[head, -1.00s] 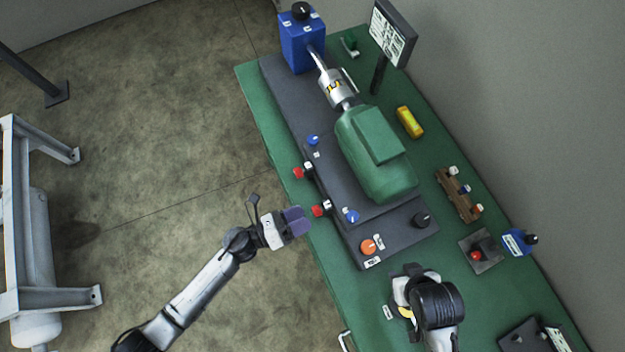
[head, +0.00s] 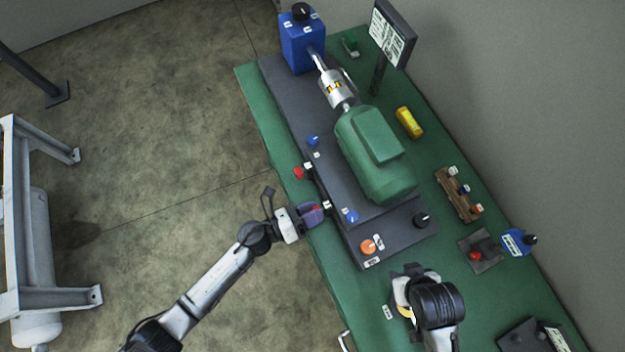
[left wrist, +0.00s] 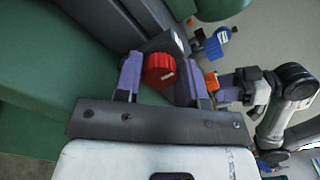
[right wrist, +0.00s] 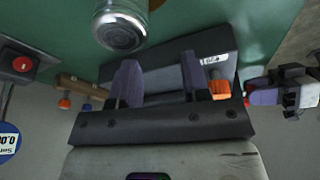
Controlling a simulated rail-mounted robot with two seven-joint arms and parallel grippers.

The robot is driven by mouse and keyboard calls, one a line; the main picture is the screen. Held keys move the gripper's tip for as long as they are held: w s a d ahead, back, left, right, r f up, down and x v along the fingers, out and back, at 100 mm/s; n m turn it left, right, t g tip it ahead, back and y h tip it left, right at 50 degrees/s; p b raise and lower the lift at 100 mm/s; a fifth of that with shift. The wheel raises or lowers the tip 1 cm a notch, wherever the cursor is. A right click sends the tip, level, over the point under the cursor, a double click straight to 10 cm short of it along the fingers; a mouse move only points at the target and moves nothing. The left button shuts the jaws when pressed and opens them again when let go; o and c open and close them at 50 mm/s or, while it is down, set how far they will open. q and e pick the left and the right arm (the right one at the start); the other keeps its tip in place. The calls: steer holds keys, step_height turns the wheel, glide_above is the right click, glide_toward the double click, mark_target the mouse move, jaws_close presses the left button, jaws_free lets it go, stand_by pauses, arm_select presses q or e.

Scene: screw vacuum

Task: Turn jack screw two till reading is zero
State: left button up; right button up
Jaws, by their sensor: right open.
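Two red jack-screw knobs sit along the left edge of the dark base plate. The farther red knob (head: 298,172) is clear of my grippers. The nearer red knob (left wrist: 158,70) is between the fingers of my left gripper (head: 313,212), with gaps beside it in the left wrist view. The head view mostly hides this knob behind the purple fingers. I cannot read which knob is number two. My right gripper (right wrist: 158,80) is open and empty over the table's near part. A blue gauge (head: 516,242) stands at the right; its full reading is not legible.
The green motor (head: 375,155) and silver coupling (head: 337,88) occupy the base plate (head: 385,238). Blue knobs (head: 352,216) and an orange knob (head: 368,246) stand nearby. A yellow object (head: 409,122) and wooden rack (head: 456,195) lie right.

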arm_select(q)
steer(key=c, duration=0.5)
steer(key=shift+n, duration=0.4)
arm_select(e)
steer(key=shift+r, duration=0.25)
